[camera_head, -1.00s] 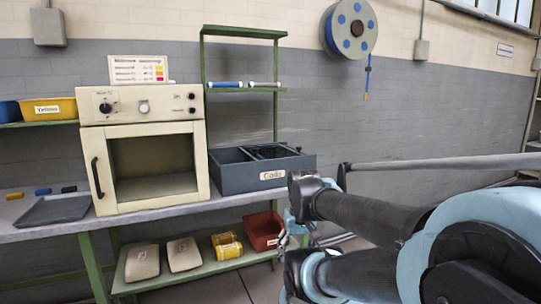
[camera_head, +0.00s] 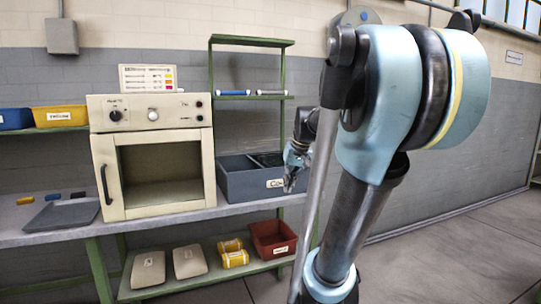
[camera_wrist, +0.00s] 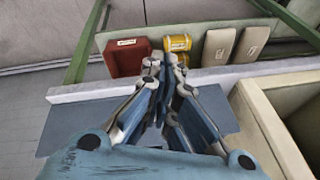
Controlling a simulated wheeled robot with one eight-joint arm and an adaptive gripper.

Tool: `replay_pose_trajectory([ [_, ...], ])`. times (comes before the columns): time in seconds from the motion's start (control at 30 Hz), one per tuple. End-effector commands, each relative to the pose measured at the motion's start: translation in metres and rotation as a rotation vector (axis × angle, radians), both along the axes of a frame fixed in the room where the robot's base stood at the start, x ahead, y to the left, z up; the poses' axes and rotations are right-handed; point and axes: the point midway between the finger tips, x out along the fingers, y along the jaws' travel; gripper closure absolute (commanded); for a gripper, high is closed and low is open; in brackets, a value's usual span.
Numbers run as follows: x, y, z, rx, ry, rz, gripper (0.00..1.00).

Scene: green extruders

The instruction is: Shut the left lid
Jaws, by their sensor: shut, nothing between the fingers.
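The dark grey two-compartment box (camera_head: 235,185) stands on the bench right of the oven, its label partly hidden by my gripper. Its left compartment looks open in the head view. I cannot clearly make out a separate left lid. My gripper (camera_head: 290,184) is at the box's right front corner, pointing down. In the wrist view my gripper (camera_wrist: 168,68) is shut and empty, over the blue-grey box (camera_wrist: 212,108). The fingers hide part of it, and contact cannot be told.
The cream oven (camera_head: 155,157) has an open cavity close left of the box. A grey tray (camera_head: 62,215) lies farther left. A green shelf frame (camera_head: 250,97) rises behind. Below are a red bin (camera_head: 273,240), yellow rolls (camera_head: 234,252) and two pale bags (camera_head: 149,269).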

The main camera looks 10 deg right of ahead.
Motion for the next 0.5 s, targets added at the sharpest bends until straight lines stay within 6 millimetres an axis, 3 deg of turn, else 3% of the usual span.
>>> replay_pose_trajectory([
  [0.03, 0.019, -0.002, 0.013, 0.015, -0.009, -0.006, 1.00],
  [0.2, 0.078, -0.008, 0.050, 0.066, -0.040, -0.018, 1.00],
  [0.5, 0.183, -0.028, 0.104, 0.154, -0.102, -0.044, 1.00],
])
